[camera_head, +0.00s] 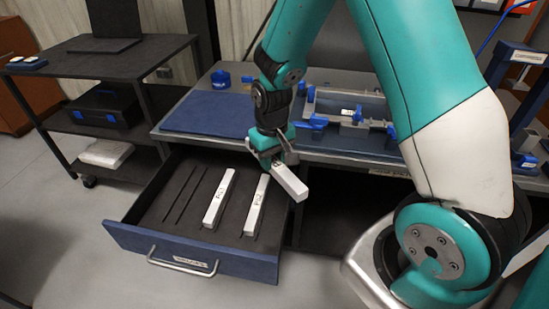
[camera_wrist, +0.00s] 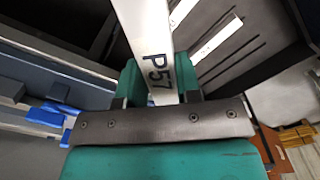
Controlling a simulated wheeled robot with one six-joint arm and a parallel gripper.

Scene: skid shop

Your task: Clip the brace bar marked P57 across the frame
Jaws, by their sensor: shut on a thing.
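My gripper (camera_head: 274,159) is shut on a white brace bar (camera_head: 291,183), held tilted above the right side of the open drawer. In the wrist view the bar (camera_wrist: 147,25) shows the mark P57, and it sits between the fingers of my gripper (camera_wrist: 162,88). The frame (camera_head: 350,107) is on the workbench behind my arm, a grey fixture with blue clips (camera_head: 312,122). My arm hides part of it.
The open drawer (camera_head: 190,262) holds two more white bars, a left one (camera_head: 219,198) and a right one (camera_head: 256,207), beside empty slots. A blue mat (camera_head: 208,114) and a blue cup (camera_head: 220,78) are on the bench. A dark cart (camera_head: 110,60) stands at left.

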